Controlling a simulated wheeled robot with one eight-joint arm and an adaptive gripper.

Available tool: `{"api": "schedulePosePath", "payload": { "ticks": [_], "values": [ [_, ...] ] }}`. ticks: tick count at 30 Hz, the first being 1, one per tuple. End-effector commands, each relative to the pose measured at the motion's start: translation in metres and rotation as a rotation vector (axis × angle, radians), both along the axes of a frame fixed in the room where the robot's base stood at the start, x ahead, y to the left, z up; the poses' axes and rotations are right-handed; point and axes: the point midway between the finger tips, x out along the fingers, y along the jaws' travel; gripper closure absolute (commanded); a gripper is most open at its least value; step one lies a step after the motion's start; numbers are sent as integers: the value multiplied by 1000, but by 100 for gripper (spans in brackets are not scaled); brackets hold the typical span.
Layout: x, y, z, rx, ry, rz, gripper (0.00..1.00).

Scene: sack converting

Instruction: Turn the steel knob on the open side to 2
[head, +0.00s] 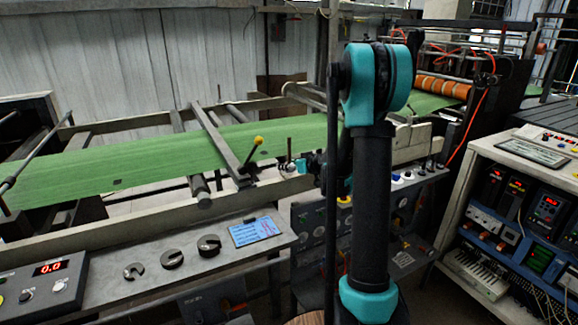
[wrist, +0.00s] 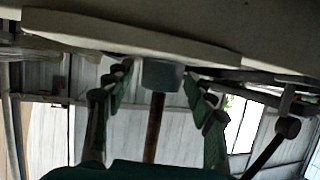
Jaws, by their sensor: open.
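In the wrist view, a grey steel knob (wrist: 162,75) sticks out from a pale rail. My gripper (wrist: 162,88) is open, with one green finger on each side of the knob. The fingertips reach about level with it, and I see no clear contact. In the head view, my gripper (head: 312,167) is mostly hidden behind my own arm, at the rail on the near side of the green web. No scale or number on the knob can be read.
A control panel with a blue-white label (head: 254,231) and slotted weights (head: 172,258) lies in front. An instrument rack (head: 520,215) stands at right.

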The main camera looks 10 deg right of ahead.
Motion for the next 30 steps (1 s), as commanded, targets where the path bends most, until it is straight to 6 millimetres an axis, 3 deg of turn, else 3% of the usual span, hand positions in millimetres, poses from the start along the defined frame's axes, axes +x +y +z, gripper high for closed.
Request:
{"api": "schedulePosePath", "payload": {
  "ticks": [3, 15, 30],
  "values": [
    [0, 0, 0, 0, 0, 0, 46],
    [0, 0, 0, 0, 0, 0, 95],
    [-1, 1, 0, -2, -1, -112, 96]
  ]
}}
